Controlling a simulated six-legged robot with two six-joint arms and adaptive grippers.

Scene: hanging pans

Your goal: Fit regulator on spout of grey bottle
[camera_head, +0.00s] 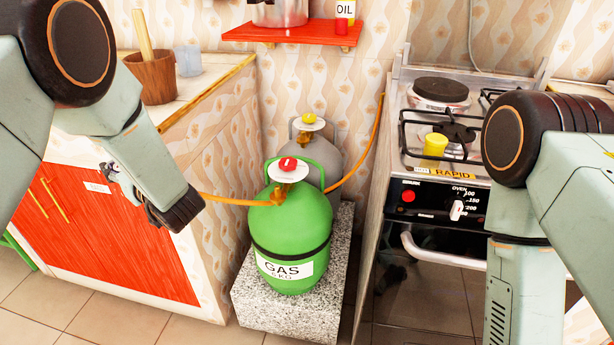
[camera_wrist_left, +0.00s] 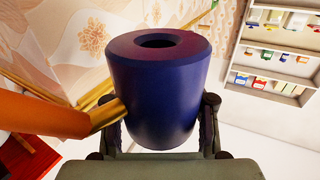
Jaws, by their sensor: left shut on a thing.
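The grey bottle (camera_head: 325,154) stands behind the green gas bottle, partly hidden by it. It has a yellow knob (camera_head: 309,118) on a white disc and a small brass spout (camera_head: 304,137) at the neck. My left gripper (camera_head: 122,182) is left of both bottles, in front of the red cabinet. In the left wrist view its fingers are shut on the dark blue cylindrical regulator (camera_wrist_left: 155,92), whose open round end faces up in the picture. A brass fitting (camera_wrist_left: 106,116) joins it to an orange hose (camera_wrist_left: 45,113). The regulator is hidden in the head view. My right gripper is out of view.
The green gas bottle (camera_head: 291,235) with a red knob stands in front on a speckled block (camera_head: 256,304). An orange hose (camera_head: 235,201) stretches toward it from my left wrist. The stove (camera_head: 440,230) is at right, the counter (camera_head: 205,80) at left, a red shelf (camera_head: 290,34) above.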

